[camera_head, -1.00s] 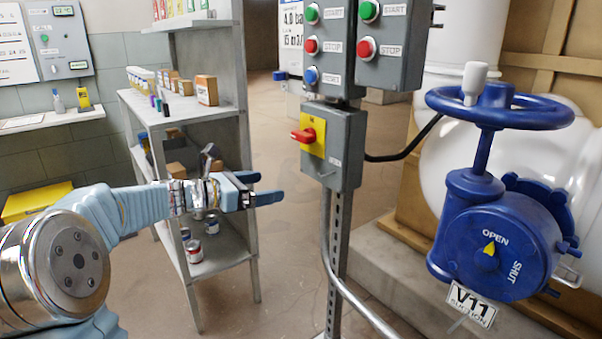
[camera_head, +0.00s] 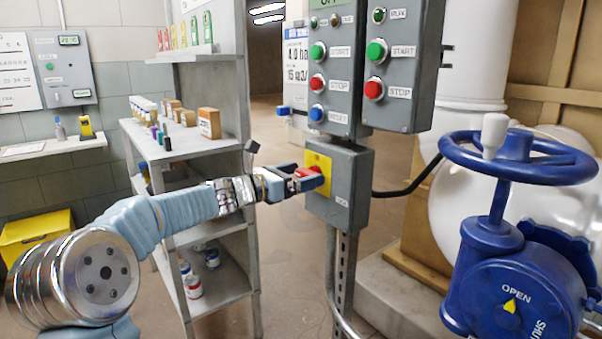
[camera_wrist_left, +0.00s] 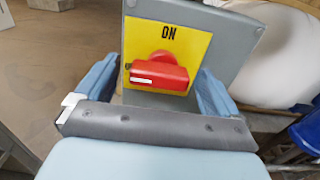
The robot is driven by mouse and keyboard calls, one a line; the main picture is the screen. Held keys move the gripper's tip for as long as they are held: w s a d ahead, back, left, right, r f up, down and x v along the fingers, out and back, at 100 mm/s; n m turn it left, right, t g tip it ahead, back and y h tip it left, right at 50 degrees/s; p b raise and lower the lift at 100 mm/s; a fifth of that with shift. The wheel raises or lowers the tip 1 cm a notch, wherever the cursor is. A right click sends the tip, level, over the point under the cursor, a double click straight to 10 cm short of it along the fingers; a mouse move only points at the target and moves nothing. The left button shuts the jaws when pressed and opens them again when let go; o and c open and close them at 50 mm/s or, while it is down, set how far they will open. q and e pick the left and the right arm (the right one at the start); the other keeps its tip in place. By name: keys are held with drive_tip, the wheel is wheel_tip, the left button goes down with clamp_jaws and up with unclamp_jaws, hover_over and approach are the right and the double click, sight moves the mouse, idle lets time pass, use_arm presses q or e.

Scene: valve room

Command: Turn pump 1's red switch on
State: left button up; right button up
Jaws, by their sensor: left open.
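The red switch (camera_head: 309,178) is a rotary handle on a yellow plate (camera_head: 318,163) on the grey switch box (camera_head: 350,190). In the left wrist view the red switch (camera_wrist_left: 158,74) lies nearly crosswise, with "ON" above it on the yellow plate (camera_wrist_left: 195,45). A white mark is on its left end. My left gripper (camera_head: 303,180) is at the switch, its blue fingers (camera_wrist_left: 155,90) open, one on each side of it. I cannot tell whether they touch it. My right gripper is not in view.
Button boxes (camera_head: 340,70) with green, red and blue buttons hang just above the switch box. A blue valve wheel (camera_head: 520,158) stands at the right. A grey shelf (camera_head: 205,150) with small goods is behind my left arm. A black cable (camera_head: 408,185) leaves the switch box.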

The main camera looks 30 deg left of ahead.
use_arm(q)
drive_tip(key=shift+w+d, duration=0.15)
drive_tip(key=shift+w, duration=0.05)
drive_tip(key=shift+c, duration=0.3)
drive_tip(key=c, duration=1)
